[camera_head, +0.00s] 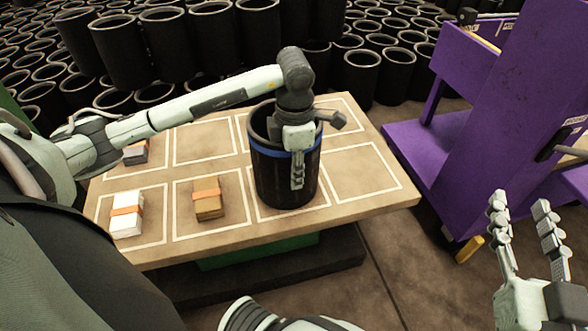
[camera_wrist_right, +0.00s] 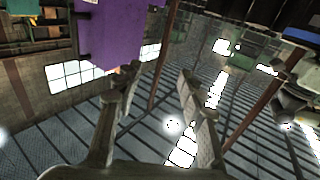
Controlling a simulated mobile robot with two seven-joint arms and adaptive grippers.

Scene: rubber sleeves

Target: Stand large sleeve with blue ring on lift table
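The large black sleeve with a blue ring (camera_head: 285,180) stands upright on the lift table (camera_head: 350,205), within or over a white-outlined cell in the front row. My left gripper (camera_head: 298,180) is at the sleeve's near upper rim, with a finger down along its outside wall. The rest of that gripper is hidden, so I cannot tell whether it grips the wall. My right gripper (camera_head: 527,220) is open and empty, off to the right of the table; its fingers also show apart in the right wrist view (camera_wrist_right: 160,85).
Bundles with orange bands, one white (camera_head: 127,222) and one brown (camera_head: 207,207), lie in the left front cells. Another small bundle (camera_head: 136,153) lies behind them. Many black sleeves (camera_head: 170,45) crowd the back. A purple stand (camera_head: 490,130) is at the right. The right-hand cells are clear.

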